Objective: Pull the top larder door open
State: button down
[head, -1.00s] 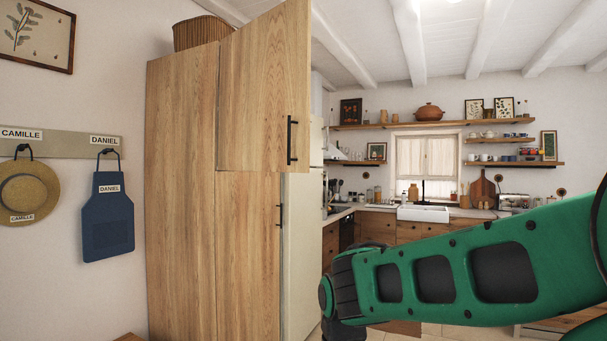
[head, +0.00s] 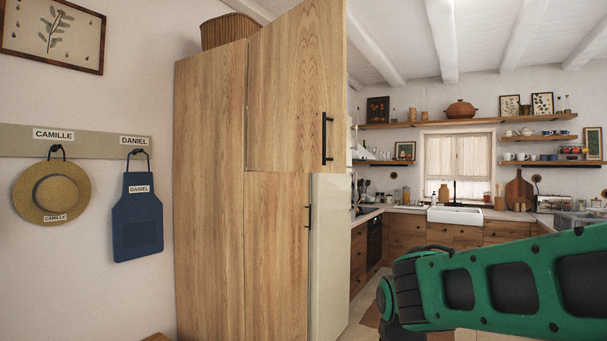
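The tall wooden larder (head: 210,200) stands at the centre left in the head view. Its top door (head: 285,95) is swung partly out from the left side, with its free edge past the lower door (head: 275,255). A black vertical bar handle (head: 324,138) is near the top door's right edge. The lower door looks shut and has its own black handle (head: 307,217). My green arm crosses the lower right, apart from the door in the picture. My gripper is not in view; nothing is seen touching the top handle.
A wicker basket (head: 231,30) sits on top of the larder. A straw hat (head: 51,191) and a blue apron (head: 137,216) hang on the left wall. A pale tall panel (head: 328,258) stands beside the larder. Kitchen counters with a white sink (head: 455,215) are behind.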

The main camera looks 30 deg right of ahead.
aim_at(298, 62)
jog(key=i, duration=0.85)
jog(key=u, duration=0.1)
